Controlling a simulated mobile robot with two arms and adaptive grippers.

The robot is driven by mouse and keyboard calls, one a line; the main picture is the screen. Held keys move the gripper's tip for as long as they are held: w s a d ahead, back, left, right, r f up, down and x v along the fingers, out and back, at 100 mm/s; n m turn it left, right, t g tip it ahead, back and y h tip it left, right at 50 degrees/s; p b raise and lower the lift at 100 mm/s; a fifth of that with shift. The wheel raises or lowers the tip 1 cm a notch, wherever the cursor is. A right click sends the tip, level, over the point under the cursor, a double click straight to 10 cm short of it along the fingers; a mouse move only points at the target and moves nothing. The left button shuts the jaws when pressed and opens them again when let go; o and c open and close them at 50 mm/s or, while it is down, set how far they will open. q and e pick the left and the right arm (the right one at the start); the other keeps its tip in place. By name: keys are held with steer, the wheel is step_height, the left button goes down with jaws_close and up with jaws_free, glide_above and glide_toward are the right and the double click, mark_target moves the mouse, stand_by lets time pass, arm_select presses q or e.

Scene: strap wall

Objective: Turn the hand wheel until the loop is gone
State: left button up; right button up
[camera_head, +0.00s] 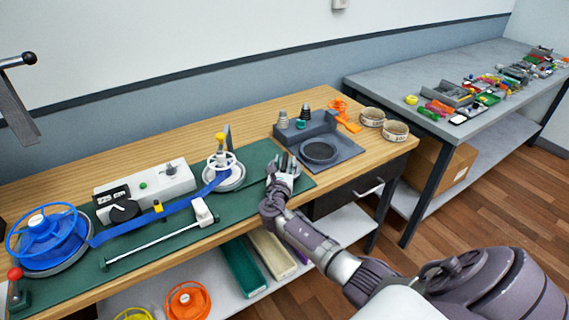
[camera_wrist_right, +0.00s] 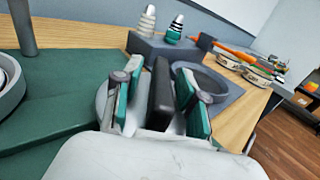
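A white hand wheel (camera_head: 222,160) with a yellow knob (camera_head: 220,138) stands on a round grey base at the back of the green mat. A blue strap (camera_head: 180,206) runs from it, past a yellow clip, down left to a blue spool (camera_head: 46,232). The strap bends near the wheel; I cannot make out a clear loop. My right gripper (camera_head: 283,165) is right of the wheel, apart from it, over the mat's right part. In the right wrist view its green-padded fingers (camera_wrist_right: 160,95) stand apart, with a dark bar between them; no held object is evident. My left gripper is not in view.
A white control box (camera_head: 145,190) stands behind the strap. A white rod (camera_head: 155,240) lies in front. A dark tray block (camera_head: 325,148) with bottles is right of my gripper. A red-knobbed lever (camera_head: 15,280) is at the left front.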

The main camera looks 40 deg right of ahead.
steer(key=v, duration=1.2)
stand_by(1.1)
